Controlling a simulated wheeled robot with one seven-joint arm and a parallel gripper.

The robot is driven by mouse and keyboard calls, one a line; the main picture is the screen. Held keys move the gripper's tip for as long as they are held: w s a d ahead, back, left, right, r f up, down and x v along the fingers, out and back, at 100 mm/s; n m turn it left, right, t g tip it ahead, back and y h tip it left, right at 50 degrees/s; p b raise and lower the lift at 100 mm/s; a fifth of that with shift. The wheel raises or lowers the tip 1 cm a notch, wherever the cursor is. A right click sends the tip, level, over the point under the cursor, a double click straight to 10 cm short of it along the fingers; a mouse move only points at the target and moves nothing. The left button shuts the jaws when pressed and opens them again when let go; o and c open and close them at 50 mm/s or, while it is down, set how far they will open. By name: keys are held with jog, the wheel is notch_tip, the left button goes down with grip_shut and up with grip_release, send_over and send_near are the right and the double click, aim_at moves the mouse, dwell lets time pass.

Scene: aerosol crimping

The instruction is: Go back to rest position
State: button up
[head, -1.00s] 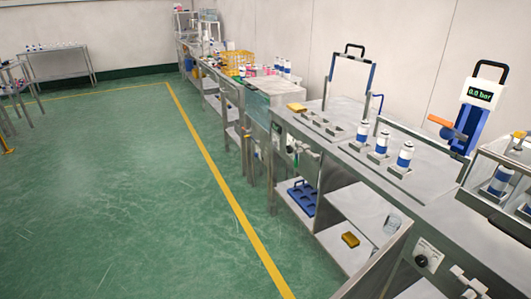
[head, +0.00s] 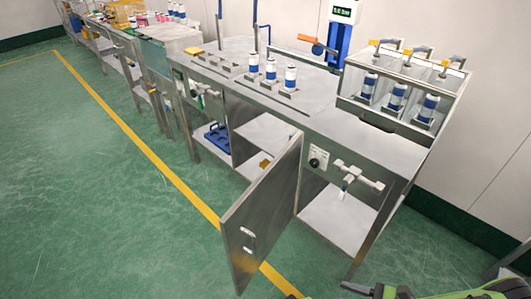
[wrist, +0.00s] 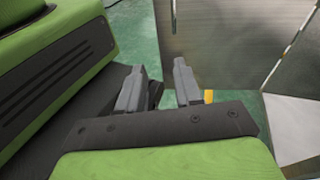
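My gripper (wrist: 160,88) shows in the wrist view with its two grey fingers apart and nothing between them. Green floor and a grey metal panel show beyond the fingertips.
A steel bench (head: 330,125) runs along the wall, with three blue-and-white cans (head: 271,72) on top and a clear-walled case (head: 400,88) holding more cans. A cabinet door (head: 262,215) stands open into the aisle. The green floor (head: 90,200) at left is clear.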

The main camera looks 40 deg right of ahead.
jog(key=w+r+n+g, duration=1)
jog(key=w+n, duration=0.1)
jog(key=w+a+r+n+g+h, duration=0.3)
jog(key=w+a+r+n+g, duration=0.1)
jog(key=w+a+r+n, duration=0.35)
jog(key=s+a+r+n+t+h, duration=0.2)
jog(key=s+a+r+n+t, duration=0.1)
jog(key=a+r+n, duration=0.25)
jog(key=s+a+r+n+t+h, duration=0.2)
jog(key=s+a+r+n+h, duration=0.1)
jog(key=a+r+n, duration=0.3)
notch_tip(320, 180, up, 14)
jog(key=a+p, duration=0.1)
jog(key=p, duration=1.3)
